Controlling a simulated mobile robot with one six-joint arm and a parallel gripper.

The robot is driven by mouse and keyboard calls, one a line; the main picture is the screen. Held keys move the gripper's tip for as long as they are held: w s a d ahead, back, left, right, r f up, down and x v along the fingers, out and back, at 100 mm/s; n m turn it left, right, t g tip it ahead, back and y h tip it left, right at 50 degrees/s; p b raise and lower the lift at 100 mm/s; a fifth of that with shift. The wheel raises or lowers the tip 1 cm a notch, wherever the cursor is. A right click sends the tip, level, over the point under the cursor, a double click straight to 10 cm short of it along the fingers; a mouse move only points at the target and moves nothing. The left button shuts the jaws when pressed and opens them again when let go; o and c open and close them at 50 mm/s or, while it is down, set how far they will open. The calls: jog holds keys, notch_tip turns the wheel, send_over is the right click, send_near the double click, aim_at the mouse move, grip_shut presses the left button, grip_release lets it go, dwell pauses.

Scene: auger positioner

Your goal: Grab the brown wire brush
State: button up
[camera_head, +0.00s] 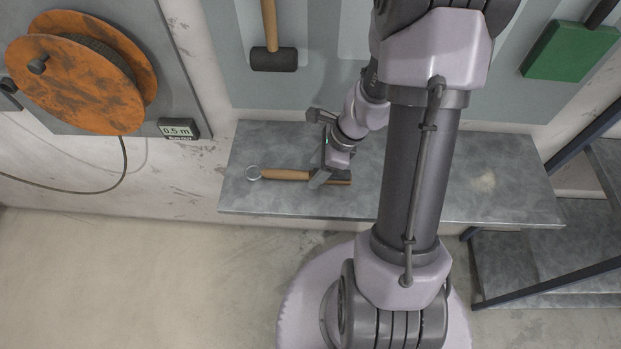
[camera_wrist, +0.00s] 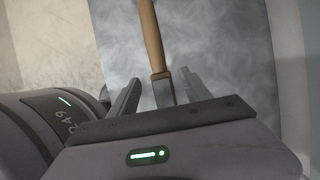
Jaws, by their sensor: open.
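The brown wire brush (camera_head: 287,174) lies flat on the grey metal bench, with a metal ring at its left end. My gripper (camera_head: 318,148) is open above the bench at the brush's right part, and its near finger overlaps the brush in the head view. In the wrist view, the brush's brown handle (camera_wrist: 151,35) runs away from my gripper (camera_wrist: 158,88), and its narrow metal part appears between the two spread fingers. The brush's near end is hidden behind the gripper body. I cannot tell how high the fingers are above it.
The grey bench (camera_head: 480,165) is clear to the right of my arm. A hammer (camera_head: 272,58) hangs on the wall panel behind, with a green block-headed tool (camera_head: 570,50) at right. An orange reel (camera_head: 75,75) and a small display (camera_head: 178,129) are at left.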

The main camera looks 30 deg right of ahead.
jog(key=shift+x, duration=1.05)
jog(key=shift+r, duration=0.15)
grip_shut()
